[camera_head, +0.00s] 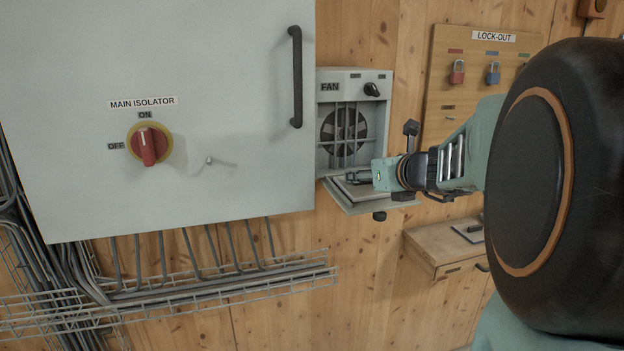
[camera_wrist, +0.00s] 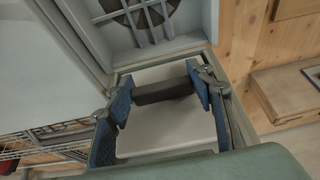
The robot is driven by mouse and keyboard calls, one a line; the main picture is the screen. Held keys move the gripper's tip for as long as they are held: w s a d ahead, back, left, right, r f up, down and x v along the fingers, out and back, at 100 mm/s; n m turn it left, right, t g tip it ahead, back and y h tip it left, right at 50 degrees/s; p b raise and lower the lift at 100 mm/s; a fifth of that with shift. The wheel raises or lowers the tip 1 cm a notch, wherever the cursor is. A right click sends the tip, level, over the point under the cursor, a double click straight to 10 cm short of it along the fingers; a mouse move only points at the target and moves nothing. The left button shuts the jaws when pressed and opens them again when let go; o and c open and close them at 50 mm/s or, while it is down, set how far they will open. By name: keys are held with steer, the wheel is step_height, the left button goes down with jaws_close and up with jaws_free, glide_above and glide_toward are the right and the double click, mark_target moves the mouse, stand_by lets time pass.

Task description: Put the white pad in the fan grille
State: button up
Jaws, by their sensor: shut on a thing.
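The white pad (camera_wrist: 165,125) is a pale flat square with a dark bar-shaped grip across it. My gripper (camera_wrist: 161,92) is shut on that dark grip, one blue-padded finger at each end. The fan grille's frame (camera_wrist: 226,122) is swung down like a flap, and the pad lies flat over or in it; I cannot tell whether it is fully seated. In the head view the lowered flap (camera_head: 352,206) hangs below the fan box (camera_head: 325,99), and my gripper (camera_head: 358,178) is just above it. The pad is mostly hidden there.
A grey cabinet with a red isolator switch (camera_head: 149,146) stands close on the left. On the right a wooden shelf (camera_head: 440,245) bears a greyish flat piece with a dark bar (camera_head: 472,229). A lock-out board (camera_head: 440,75) hangs above. Wire trays run below the cabinet.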

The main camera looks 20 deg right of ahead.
steer(key=shift+f, duration=0.15)
steer(key=o, duration=1.1)
